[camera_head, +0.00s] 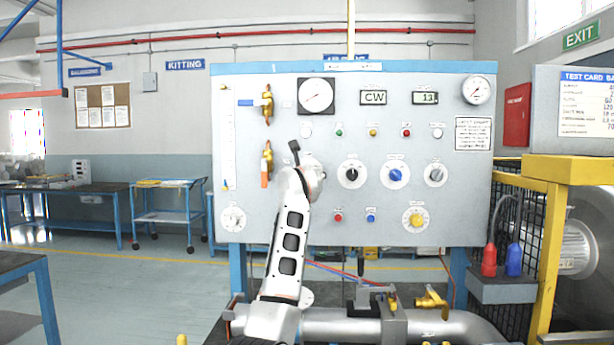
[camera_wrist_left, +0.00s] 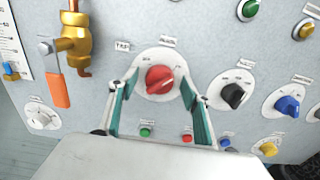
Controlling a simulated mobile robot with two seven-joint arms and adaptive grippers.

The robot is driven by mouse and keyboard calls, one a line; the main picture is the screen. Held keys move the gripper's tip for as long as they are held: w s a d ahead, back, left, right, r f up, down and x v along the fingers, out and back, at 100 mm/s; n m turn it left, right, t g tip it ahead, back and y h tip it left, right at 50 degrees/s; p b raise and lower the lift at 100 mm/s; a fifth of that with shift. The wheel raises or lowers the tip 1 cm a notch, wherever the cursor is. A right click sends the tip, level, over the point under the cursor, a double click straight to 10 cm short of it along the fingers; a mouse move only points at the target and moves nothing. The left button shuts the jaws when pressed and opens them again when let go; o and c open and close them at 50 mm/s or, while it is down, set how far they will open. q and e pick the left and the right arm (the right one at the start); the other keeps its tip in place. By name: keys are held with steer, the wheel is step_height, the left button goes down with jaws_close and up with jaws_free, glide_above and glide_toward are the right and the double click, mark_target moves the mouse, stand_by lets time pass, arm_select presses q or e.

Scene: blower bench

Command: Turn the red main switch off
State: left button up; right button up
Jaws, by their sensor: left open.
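The red main switch (camera_wrist_left: 160,79) is a round red rotary knob on a white dial plate, in the upper middle of the left wrist view. Its grip bar looks slanted, and its labels are too small to read. My left gripper (camera_wrist_left: 159,88) is open, with one teal finger on each side of the knob. I cannot tell whether the fingers touch it. In the head view my left gripper (camera_head: 318,174) is at the panel (camera_head: 270,220), left of the black knob, and hides the red switch. My right gripper is in neither view.
A black knob (camera_wrist_left: 233,96) and a blue knob (camera_wrist_left: 288,105) sit right of the switch. A brass valve with an orange handle (camera_wrist_left: 58,91) is to the left. Small green (camera_wrist_left: 145,132) and red (camera_wrist_left: 187,138) buttons sit below. A pipe (camera_head: 340,325) runs below the panel.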

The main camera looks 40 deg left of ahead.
arm_select(q)
steer(key=shift+w, duration=0.15)
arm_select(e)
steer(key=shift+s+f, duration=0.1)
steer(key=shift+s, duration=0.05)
arm_select(q)
steer(key=c, duration=1.1)
